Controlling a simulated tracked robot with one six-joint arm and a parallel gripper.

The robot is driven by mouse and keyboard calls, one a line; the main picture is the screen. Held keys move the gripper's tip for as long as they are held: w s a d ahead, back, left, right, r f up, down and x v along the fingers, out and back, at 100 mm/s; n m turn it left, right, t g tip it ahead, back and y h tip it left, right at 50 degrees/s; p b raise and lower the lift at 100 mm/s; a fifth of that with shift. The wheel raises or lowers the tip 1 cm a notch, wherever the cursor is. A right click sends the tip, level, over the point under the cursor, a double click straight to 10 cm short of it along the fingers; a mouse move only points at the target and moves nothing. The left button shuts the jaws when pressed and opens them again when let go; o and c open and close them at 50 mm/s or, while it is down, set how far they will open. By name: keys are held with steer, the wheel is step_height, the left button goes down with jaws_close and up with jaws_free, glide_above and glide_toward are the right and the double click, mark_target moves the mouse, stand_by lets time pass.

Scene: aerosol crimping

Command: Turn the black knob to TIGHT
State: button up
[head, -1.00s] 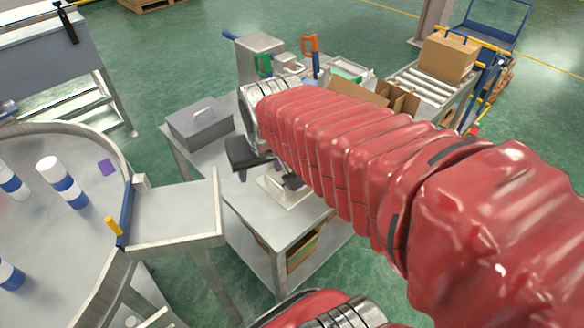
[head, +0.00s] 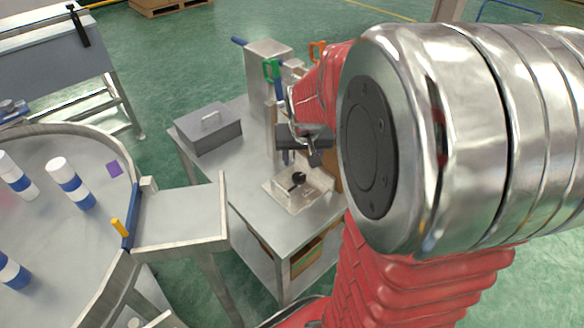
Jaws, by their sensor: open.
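The black knob (head: 298,179) sits on a small pale metal-looking base plate (head: 283,199) on the metal workbench. A dark pointer or handle shows on it, but its marks are too small to read, so I cannot tell its setting. My gripper (head: 300,159) hangs just above and behind the knob in the picture, fingers pointing down. It is open, with a gap between the two fingers and nothing seen between them. It looks apart from the knob. My arm hides the area right of the knob.
A grey lidded box (head: 208,132) stands at the bench's back left. At left, a round table (head: 95,235) holds several blue-and-white cans. The bench (head: 262,228) is clear in front of the knob.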

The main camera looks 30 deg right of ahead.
mark_target(299, 177)
steer(key=shift+f, duration=0.1)
steer(key=shift+x, duration=6.8)
steer(key=shift+d, duration=0.1)
steer(key=c, duration=1.1)
